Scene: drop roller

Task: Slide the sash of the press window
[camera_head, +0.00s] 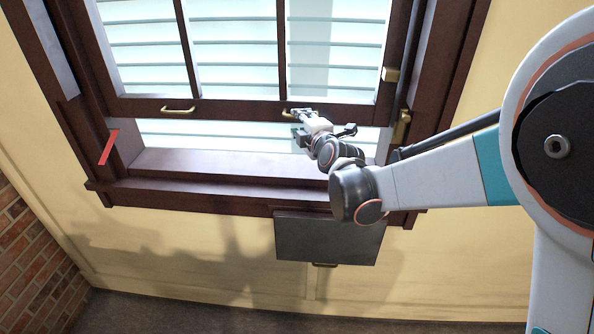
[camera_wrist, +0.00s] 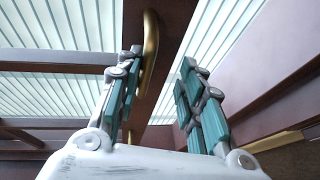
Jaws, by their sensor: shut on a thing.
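The window sash (camera_head: 235,109) is a dark brown frame with glazing bars. It stands raised a little, with a gap between its bottom rail and the sill. It carries a left brass handle (camera_head: 178,109) and a right brass handle (camera_head: 285,112), which also shows in the wrist view (camera_wrist: 151,48). My gripper (camera_head: 299,122) is at the right handle, its fingers on either side in the wrist view (camera_wrist: 162,60). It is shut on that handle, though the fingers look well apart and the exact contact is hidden.
A red marker (camera_head: 108,147) is on the left frame. Brass fittings (camera_head: 390,74) (camera_head: 401,127) are on the right side. The sill (camera_head: 210,190) juts out below the gap, and a grey panel (camera_head: 325,240) hangs beneath it. A brick wall (camera_head: 30,255) is at lower left.

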